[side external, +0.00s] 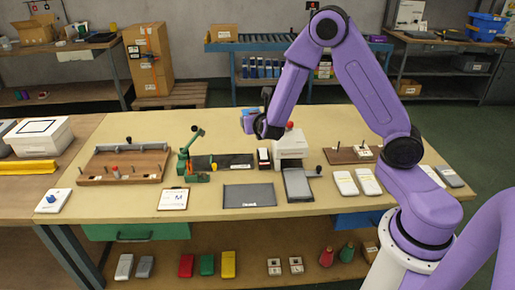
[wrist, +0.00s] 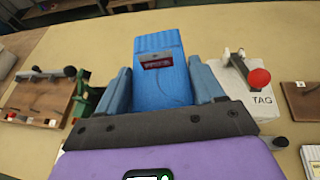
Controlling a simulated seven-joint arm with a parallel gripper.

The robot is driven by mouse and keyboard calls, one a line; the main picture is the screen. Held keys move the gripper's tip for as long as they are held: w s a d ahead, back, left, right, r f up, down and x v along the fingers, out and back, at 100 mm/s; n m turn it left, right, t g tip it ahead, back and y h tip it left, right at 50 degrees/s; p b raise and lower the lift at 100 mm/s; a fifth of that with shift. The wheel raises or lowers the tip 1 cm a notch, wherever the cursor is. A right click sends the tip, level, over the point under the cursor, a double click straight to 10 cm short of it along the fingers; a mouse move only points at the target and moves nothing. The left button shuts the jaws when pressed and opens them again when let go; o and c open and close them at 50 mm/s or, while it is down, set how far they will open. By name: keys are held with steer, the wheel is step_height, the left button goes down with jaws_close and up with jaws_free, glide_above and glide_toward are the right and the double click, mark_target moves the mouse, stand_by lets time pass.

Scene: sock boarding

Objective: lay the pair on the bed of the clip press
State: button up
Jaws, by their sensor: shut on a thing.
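My gripper (wrist: 160,85) is shut on a blue folded pair of socks (wrist: 155,80), which stands out between its two blue-grey fingers. A dark reddish label or opening shows near the top of the pair. In the side view my gripper (side external: 250,122) is raised above the back middle of the table, with a bit of the blue pair (side external: 248,111) in it. A green lever press (side external: 187,162), which looks like the clip press, stands left of and below the gripper. In the wrist view the press (wrist: 84,98) is partly hidden behind the left finger. Its bed cannot be made out clearly.
A white machine marked TAG (wrist: 262,104) with a red knob stands right of the gripper. A wooden board with a rail (side external: 125,165) lies left of the press. A dark mat (side external: 249,195), a clipboard (side external: 173,199) and white boxes (side external: 345,183) lie toward the front.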

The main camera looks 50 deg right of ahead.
steer(key=w+d+f+m+g+h, duration=0.1)
steer(key=w+d+f+m+h, duration=0.1)
steer(key=d+f, duration=0.4)
glide_above(242, 145)
step_height(242, 145, down, 9)
steer(key=shift+s+f, duration=0.1)
steer(key=shift+f, duration=0.1)
steer(key=shift+d+f, duration=0.1)
steer(key=shift+f, duration=1.6)
steer(key=shift+f, duration=0.15)
steer(key=o, duration=1)
steer(key=shift+o, duration=0.2)
